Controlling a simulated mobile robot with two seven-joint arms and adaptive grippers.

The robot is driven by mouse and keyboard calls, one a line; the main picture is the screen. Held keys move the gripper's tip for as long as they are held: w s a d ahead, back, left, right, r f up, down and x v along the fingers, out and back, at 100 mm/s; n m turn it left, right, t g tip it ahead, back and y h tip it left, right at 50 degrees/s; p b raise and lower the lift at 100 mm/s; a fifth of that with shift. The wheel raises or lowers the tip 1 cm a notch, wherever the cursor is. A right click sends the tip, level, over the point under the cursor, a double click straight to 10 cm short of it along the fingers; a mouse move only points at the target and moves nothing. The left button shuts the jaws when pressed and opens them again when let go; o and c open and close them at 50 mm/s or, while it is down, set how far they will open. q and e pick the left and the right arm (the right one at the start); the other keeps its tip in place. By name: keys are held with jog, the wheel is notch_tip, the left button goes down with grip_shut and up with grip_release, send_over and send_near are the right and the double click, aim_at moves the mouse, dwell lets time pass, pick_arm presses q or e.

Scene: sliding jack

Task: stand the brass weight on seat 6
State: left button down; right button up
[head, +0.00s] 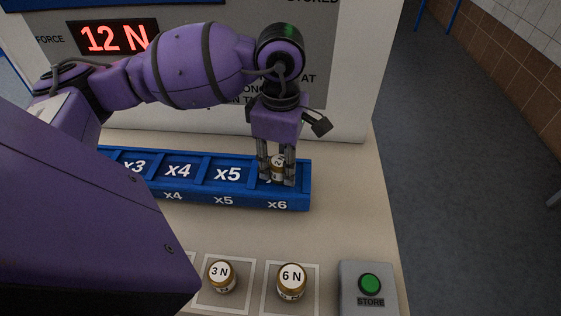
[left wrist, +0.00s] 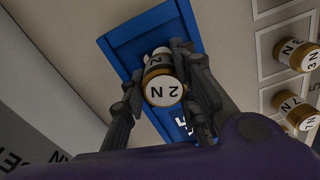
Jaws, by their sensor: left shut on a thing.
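The brass weight (head: 277,168), with a white top marked 2 N, is between the fingers of my left gripper (head: 276,180). The gripper is shut on it, at the seat marked x6 on the right end of the blue tray (head: 305,185). The weight looks upright; whether its base touches the seat floor is hidden by the fingers. In the left wrist view the weight (left wrist: 163,90) shows its 2 N label between both fingers, with the blue tray (left wrist: 128,45) behind it. My right gripper is not in view.
Seats x3, x4 and x5 in view are empty. A green STORE button (head: 370,285) is at front right. The display (head: 113,37) behind reads 12 N.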

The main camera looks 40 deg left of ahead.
aim_at(281, 159)
pick_arm(q)
jog(key=shift+f, duration=0.25)
jog(key=c, duration=1.4)
grip_release()
jog(key=shift+r, duration=0.1)
notch_tip(281, 159, up, 12)
jog(key=shift+r, duration=0.2)
